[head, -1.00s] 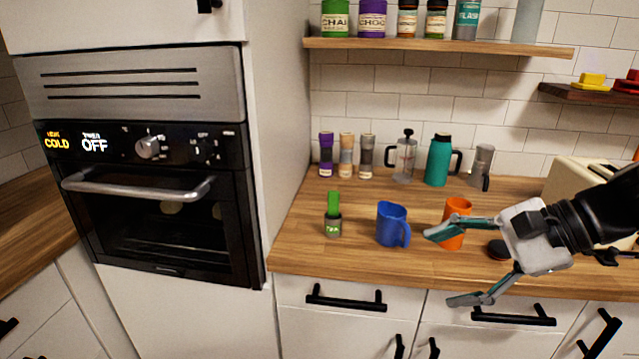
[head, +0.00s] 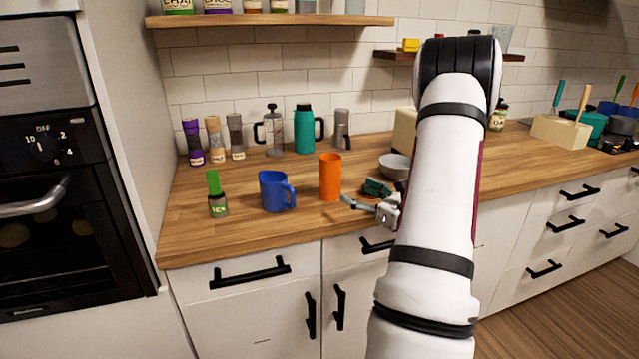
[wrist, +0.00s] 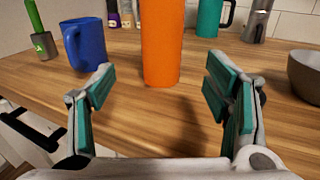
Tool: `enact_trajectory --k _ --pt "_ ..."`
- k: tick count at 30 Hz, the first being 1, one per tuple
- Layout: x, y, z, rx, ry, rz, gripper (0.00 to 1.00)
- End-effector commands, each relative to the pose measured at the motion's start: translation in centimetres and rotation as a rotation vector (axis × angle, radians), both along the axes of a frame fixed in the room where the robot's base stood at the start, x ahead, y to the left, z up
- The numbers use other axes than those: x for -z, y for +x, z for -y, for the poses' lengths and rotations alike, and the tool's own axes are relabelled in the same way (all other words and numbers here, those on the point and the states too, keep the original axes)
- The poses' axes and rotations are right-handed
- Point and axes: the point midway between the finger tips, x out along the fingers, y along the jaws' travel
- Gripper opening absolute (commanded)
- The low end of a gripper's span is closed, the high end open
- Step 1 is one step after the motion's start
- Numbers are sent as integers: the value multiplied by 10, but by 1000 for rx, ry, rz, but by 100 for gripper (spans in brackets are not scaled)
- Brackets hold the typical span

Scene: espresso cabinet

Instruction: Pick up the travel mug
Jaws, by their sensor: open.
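The orange travel mug (head: 330,177), a tall plain cylinder, stands upright on the wooden counter to the right of a blue mug. In the wrist view, the travel mug (wrist: 161,40) is centred ahead, between the lines of the two fingers, with its top cut off by the frame. My gripper (head: 360,193) is just right of the travel mug in the head view, low over the front of the counter. In the wrist view my gripper (wrist: 158,80) is open and empty, its teal pads wide apart, with the mug beyond the tips.
The blue mug (head: 275,191) and a green-topped jar (head: 218,196) stand left. A teal flask (head: 304,130), French press (head: 273,132) and several grinders line the wall. A grey bowl (head: 395,166) sits right. Bare counter lies before the travel mug.

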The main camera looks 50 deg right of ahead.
Motion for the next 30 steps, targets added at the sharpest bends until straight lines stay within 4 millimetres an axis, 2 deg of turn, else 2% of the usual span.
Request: enact_trajectory --k 3,9,17,25,30 --pt "-1 25 2 -7 -2 1 71" --pt "-1 57 7 -6 -2 0 71" --pt "-1 74 11 -6 -2 -1 71" --pt "-2 111 19 -6 -2 -1 71" --pt "-2 119 20 -5 -2 0 71"
